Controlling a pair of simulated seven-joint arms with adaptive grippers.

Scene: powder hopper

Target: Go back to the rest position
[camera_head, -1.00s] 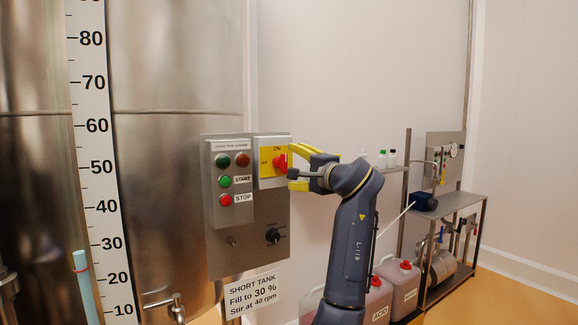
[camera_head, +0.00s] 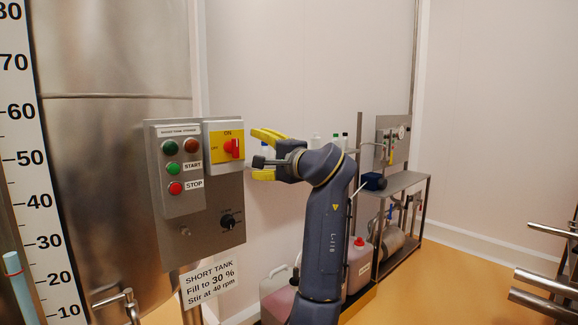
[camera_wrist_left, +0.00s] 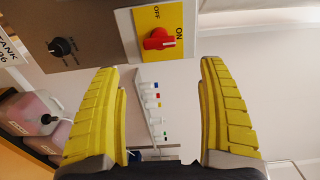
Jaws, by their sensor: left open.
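My left gripper (camera_head: 262,154) is open and empty, with yellow fingers, just right of the control panel (camera_head: 205,235) in the head view. In the left wrist view its two fingers (camera_wrist_left: 160,110) stand wide apart with nothing between them. The red rotary switch (camera_head: 232,149) on its yellow plate sits beside the fingertips, apart from them. In the left wrist view the red switch (camera_wrist_left: 158,40) lies beyond the fingertips, with its handle near the ON side. My right gripper is not in view.
A steel tank (camera_head: 110,150) with a level scale (camera_head: 30,170) stands at the left. A steel bench (camera_head: 405,182) holds a blue pump (camera_head: 373,181). Steel pipes (camera_head: 545,285) show at the right. Open floor lies between.

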